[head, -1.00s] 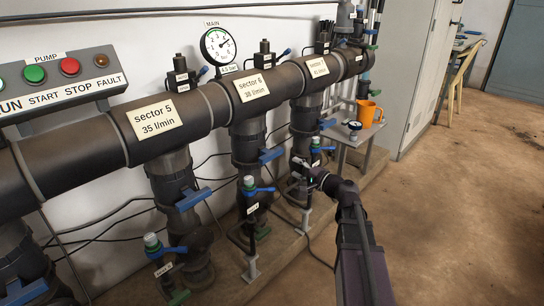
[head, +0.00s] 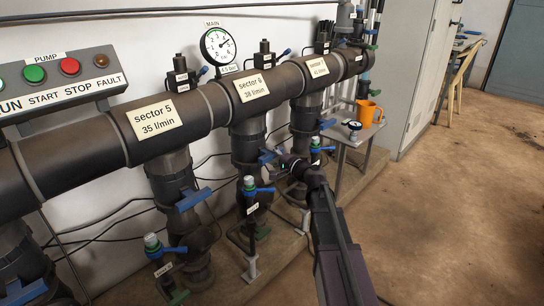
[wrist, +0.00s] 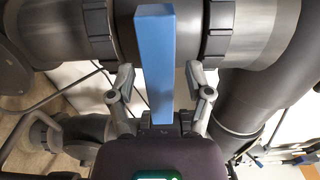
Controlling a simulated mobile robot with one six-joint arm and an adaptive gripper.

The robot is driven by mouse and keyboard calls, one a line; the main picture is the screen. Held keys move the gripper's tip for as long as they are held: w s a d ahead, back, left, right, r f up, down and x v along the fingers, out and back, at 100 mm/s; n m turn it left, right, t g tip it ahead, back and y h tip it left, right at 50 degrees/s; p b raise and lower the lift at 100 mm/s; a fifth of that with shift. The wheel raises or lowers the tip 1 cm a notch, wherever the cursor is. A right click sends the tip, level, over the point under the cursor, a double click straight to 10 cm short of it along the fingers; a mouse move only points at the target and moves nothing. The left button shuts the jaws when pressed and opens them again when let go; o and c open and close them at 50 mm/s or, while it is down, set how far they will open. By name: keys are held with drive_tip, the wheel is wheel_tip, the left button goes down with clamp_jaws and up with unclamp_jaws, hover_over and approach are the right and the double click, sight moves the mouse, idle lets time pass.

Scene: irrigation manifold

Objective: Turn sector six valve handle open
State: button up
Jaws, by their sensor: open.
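The blue sector six valve handle (head: 266,157) sits on the dark vertical pipe below the label "sector 6, 38 l/min" (head: 251,87). In the wrist view the handle (wrist: 155,55) is a long blue bar running up and down the picture. My gripper (head: 281,153) is at this handle in the head view. In the wrist view its two fingers are apart, one on each side of the bar, with gaps visible on both sides. Part of the handle is hidden by my gripper in the head view.
A smaller blue-handled valve (head: 257,189) stands just below, and the sector 5 blue handle (head: 193,199) is to the left. An orange mug (head: 368,113) stands on a small table at the right. The floor at right is clear.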

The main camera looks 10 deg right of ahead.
clamp_jaws()
